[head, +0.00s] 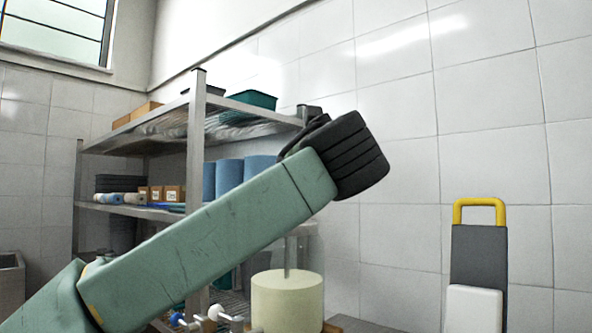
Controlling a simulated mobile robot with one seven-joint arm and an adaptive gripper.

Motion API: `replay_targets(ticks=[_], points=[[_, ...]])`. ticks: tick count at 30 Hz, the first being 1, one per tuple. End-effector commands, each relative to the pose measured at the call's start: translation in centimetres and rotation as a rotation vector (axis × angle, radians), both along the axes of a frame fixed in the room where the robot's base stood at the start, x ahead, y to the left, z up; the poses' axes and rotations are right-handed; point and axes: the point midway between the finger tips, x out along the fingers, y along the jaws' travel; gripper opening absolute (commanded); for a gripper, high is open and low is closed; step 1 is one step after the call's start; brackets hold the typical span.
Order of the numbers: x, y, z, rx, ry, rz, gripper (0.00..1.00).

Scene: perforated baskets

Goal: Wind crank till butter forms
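A pale yellow cylinder (287,302) stands low in the middle of the head view, with a thin upright rod (287,258) rising from its top. A faint clear outline around the rod may be a jar; I cannot tell for certain. Small metal fittings with white and blue knobs (214,314) show just left of the cylinder; I cannot tell whether one is the crank. My green arm link crosses the view from lower left to upper centre and ends in a black ribbed part. No gripper fingers show. The cylinder's base is cut off by the lower edge.
A metal shelf rack (198,140) stands behind my arm. It holds a dark green tray (252,99), blue cylinders (229,174) and small brown boxes (172,193). A grey panel with a yellow handle (480,204) and a white block (473,309) stands at right before the tiled wall.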

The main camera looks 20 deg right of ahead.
Motion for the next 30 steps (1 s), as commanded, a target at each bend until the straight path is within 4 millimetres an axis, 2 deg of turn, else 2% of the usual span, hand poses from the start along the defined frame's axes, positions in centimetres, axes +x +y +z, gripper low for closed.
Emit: replay_targets(ticks=[13,14,15,23,30], points=[[0.28,0.32,-0.04,-0.002,0.002,0.017,0.0],[0.29,0.31,-0.04,-0.002,0.002,0.017,0.21],[0.29,0.31,-0.05,-0.002,0.003,0.017,0.24],[0.16,0.16,-0.04,-0.001,0.002,0.013,0.41],[0.11,0.1,-0.04,0.0,0.002,0.011,0.41]])
